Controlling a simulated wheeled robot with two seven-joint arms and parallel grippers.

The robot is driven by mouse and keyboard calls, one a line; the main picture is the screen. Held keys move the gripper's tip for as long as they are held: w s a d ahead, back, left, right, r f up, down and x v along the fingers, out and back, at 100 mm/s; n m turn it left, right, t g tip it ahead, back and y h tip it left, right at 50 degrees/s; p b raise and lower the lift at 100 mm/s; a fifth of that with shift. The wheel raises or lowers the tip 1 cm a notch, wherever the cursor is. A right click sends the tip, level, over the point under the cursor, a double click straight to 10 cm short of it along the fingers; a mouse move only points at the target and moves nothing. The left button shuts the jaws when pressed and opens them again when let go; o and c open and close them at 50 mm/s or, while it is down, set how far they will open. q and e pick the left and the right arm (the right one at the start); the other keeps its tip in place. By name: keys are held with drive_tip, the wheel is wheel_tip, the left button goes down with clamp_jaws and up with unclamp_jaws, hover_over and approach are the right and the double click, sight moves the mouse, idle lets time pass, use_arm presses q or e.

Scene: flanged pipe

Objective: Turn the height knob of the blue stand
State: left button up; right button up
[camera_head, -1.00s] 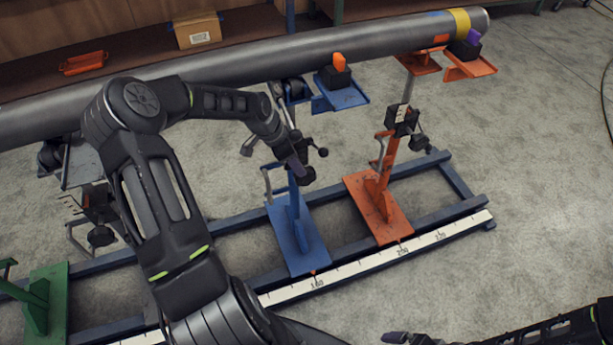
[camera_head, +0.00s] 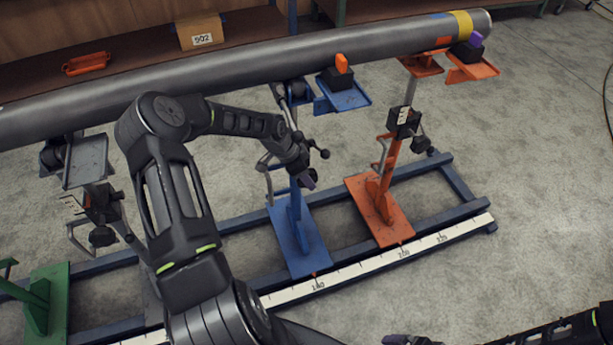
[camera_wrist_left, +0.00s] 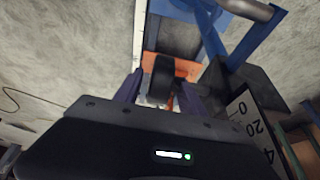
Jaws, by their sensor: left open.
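The blue stand (camera_head: 298,240) stands on the rail frame near the middle of the head view, its post rising toward the pipe (camera_head: 230,75). My left gripper (camera_head: 306,179) is at the stand's upper post, and the arm hides part of the clamp there. In the left wrist view, the black round knob (camera_wrist_left: 163,78) lies between the two spread fingers of my left gripper (camera_wrist_left: 160,90). The fingers flank it, and I cannot tell whether they touch it. A white scale plate (camera_wrist_left: 252,125) is to the right. My right gripper (camera_head: 405,340) barely shows at the bottom edge.
An orange stand (camera_head: 380,210) is just right of the blue one, and a green stand (camera_head: 40,300) is at far left. A ruler strip (camera_head: 350,272) runs along the frame's front. A bench with a cardboard box (camera_head: 200,32) stands behind. Floor at right is clear.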

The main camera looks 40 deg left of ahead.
use_arm(q)
drive_tip(key=shift+w+d+f, duration=0.1)
drive_tip(key=shift+f, duration=0.15)
clamp_jaws()
idle(0.4)
